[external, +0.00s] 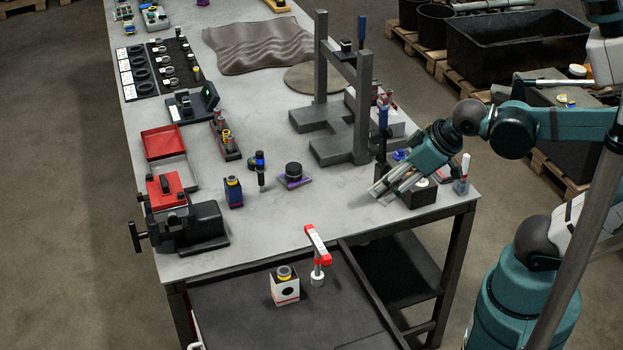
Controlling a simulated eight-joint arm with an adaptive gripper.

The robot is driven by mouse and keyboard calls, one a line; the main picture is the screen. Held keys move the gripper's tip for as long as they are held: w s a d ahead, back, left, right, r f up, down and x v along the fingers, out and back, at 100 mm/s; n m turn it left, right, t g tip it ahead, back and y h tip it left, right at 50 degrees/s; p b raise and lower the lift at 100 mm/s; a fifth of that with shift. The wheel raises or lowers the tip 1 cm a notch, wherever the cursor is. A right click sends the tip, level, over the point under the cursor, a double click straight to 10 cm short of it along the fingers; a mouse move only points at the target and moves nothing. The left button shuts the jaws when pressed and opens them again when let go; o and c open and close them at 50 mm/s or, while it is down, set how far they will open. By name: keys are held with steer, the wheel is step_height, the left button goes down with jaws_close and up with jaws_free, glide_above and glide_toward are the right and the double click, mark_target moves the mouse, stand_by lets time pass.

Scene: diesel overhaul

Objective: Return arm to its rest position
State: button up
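My arm (520,128) reaches in from the right over the near right corner of the workbench (330,220). My gripper (382,188) points down and left, low over the bench top near its right edge. Its grey fingers are seen from the side and overlap each other, so I cannot tell whether they are open or shut. I see nothing clearly held in it. A dark block with a white round top (420,190) is right beside the fingers; I cannot tell whether they touch.
A white bottle (462,175) stands right of my gripper. A dark grey press frame (362,110) rises behind it. A vise (190,225) is at the near left. A lower tray (350,300) holds a white block (285,287) and a red-and-white part (318,250). The bench's near middle is clear.

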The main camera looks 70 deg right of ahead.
steer(key=shift+f+b, duration=2.55)
steer(key=shift+f, duration=0.35)
